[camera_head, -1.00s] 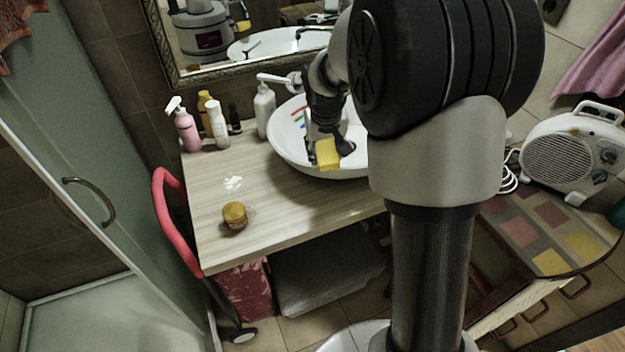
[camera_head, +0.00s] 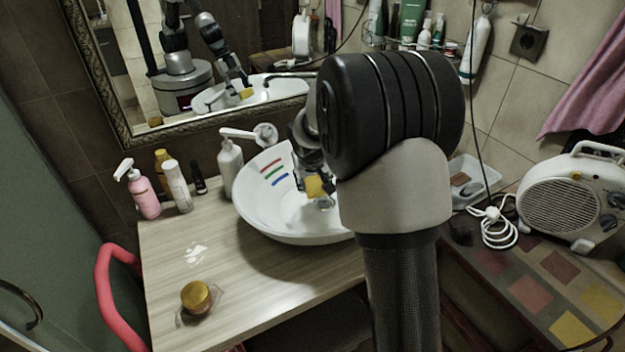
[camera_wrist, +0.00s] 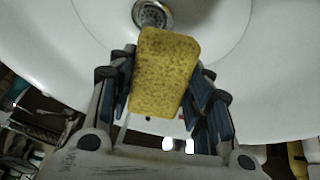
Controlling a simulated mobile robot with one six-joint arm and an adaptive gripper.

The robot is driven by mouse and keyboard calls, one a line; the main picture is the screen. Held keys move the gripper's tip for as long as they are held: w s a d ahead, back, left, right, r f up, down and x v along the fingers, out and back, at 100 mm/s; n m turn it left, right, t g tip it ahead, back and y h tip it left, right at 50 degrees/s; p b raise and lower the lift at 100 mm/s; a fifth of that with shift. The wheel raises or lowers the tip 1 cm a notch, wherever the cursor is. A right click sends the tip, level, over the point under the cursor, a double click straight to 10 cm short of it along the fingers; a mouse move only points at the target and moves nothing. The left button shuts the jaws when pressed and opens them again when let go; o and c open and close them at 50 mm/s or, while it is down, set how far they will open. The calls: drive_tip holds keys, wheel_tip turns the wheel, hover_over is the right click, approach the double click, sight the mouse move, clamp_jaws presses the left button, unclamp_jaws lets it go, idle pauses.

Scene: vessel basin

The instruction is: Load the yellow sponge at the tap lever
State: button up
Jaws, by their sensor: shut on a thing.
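The yellow sponge (camera_head: 314,187) is held in my gripper (camera_head: 318,192) over the white basin (camera_head: 262,225). In the wrist view the sponge (camera_wrist: 165,73) is upright between the two fingers of my gripper (camera_wrist: 164,85), which are shut on its sides. The basin (camera_wrist: 60,50) and its drain (camera_wrist: 152,14) lie beyond the sponge. The tap lever cannot be made out directly in the head view; my arm hides part of the basin's right side. A dark tap spout (camera_head: 290,76) shows in the mirror.
A pink pump bottle (camera_head: 146,192), a white bottle (camera_head: 178,188) and a white pump bottle (camera_head: 230,166) stand left of the basin. A gold-lidded jar (camera_head: 196,296) sits near the counter's front. Wooden counter (camera_head: 245,290) is clear between. A heater (camera_head: 570,205) stands at right.

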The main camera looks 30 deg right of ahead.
sight(314, 178)
drive_tip(key=w+d+f+p, duration=0.2)
drive_tip(key=w+d+p, duration=0.2)
drive_tip(key=w, duration=0.5)
drive_tip(key=shift+w+d+p, duration=0.25)
drive_tip(key=shift+d+p, duration=0.15)
drive_tip(key=shift+d, duration=0.3)
drive_tip(key=shift+f, duration=0.1)
drive_tip(key=shift+s+a, duration=0.1)
drive_tip(key=shift+s+a+b, duration=0.65)
drive_tip(key=shift+s+b, duration=0.2)
drive_tip(key=shift+s, duration=0.3)
drive_tip(key=shift+s+a+b, duration=0.6)
drive_tip(key=shift+s+b, duration=0.3)
drive_tip(key=shift+s, duration=0.2)
drive_tip(key=shift+s+a+b, duration=0.65)
drive_tip(key=shift+s+b, duration=0.2)
drive_tip(key=shift+s, duration=0.3)
drive_tip(key=shift+s+a+r, duration=0.4)
drive_tip(key=shift+s+r, duration=0.3)
drive_tip(key=shift+s, duration=0.05)
drive_tip(key=shift+s+a+r, duration=0.45)
drive_tip(key=shift+s+r, duration=0.2)
drive_tip(key=shift+s, duration=0.05)
drive_tip(key=shift+s+a+r, duration=0.4)
drive_tip(key=shift+s+r, duration=0.3)
drive_tip(key=shift+s, duration=0.05)
